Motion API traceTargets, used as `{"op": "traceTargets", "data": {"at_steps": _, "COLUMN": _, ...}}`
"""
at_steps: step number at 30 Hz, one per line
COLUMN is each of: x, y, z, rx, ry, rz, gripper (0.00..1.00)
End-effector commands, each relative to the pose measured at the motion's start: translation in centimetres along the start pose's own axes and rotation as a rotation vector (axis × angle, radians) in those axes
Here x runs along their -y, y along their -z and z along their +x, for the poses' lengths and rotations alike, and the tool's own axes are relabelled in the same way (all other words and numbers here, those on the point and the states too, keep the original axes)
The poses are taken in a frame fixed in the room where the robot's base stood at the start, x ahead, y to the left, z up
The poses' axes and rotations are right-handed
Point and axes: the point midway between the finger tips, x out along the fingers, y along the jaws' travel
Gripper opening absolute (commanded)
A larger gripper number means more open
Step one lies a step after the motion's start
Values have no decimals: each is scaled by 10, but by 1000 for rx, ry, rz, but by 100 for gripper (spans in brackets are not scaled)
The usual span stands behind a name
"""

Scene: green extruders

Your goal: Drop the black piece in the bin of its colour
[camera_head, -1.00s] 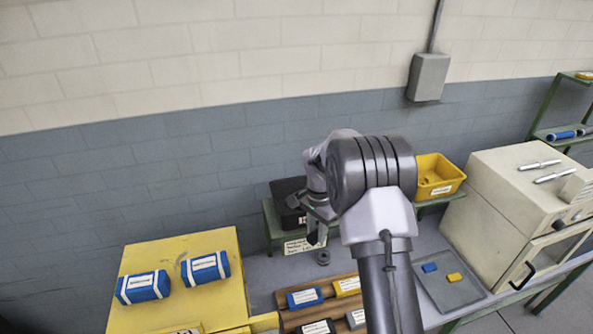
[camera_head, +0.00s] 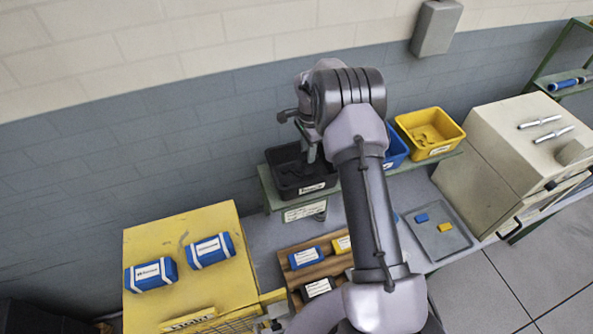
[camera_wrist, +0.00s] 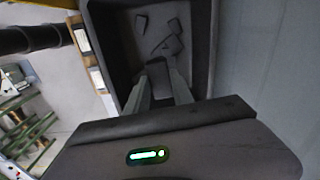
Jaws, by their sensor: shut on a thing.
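The black bin (camera_head: 305,190) stands on the green shelf, left of the blue and yellow bins. It also fills the upper middle of the wrist view (camera_wrist: 201,50), with several dark pieces lying on its floor. My gripper (camera_head: 309,155) points down over the black bin, partly hidden by my arm in the head view. In the wrist view my gripper (camera_wrist: 159,75) is shut on a dark piece, the black piece (camera_wrist: 158,79), held between the fingertips over the bin's opening. Its exact height above the bin floor is hard to tell.
The yellow bin (camera_head: 437,149) and the blue bin (camera_head: 398,153), partly behind my arm, stand on the right. A grey tray (camera_head: 455,240) holds a blue and a yellow piece. A yellow cabinet (camera_head: 180,238) with two blue packs is at the left.

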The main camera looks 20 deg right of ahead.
Motion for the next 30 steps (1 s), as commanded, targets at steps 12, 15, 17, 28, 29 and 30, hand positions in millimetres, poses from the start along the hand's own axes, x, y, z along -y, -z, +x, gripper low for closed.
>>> {"op": "traceTargets", "data": {"at_steps": 12, "x": 0, "y": 0, "z": 6, "rx": 0, "ry": 1, "rz": -1, "gripper": 54}}
{"op": "traceTargets", "data": {"at_steps": 15, "x": 0, "y": 0, "z": 6, "rx": 0, "ry": 1, "rz": -1, "gripper": 54}}
{"op": "traceTargets", "data": {"at_steps": 17, "x": 0, "y": 0, "z": 6, "rx": 0, "ry": 1, "rz": -1, "gripper": 54}}
{"op": "traceTargets", "data": {"at_steps": 28, "x": 2, "y": 0, "z": -43, "rx": -2, "ry": 6, "rz": 0, "gripper": 54}}
{"op": "traceTargets", "data": {"at_steps": 29, "x": 2, "y": 0, "z": -54, "rx": -2, "ry": 8, "rz": -1, "gripper": 54}}
{"op": "traceTargets", "data": {"at_steps": 30, "x": 2, "y": 0, "z": -68, "rx": -2, "ry": 6, "rz": -1, "gripper": 54}}
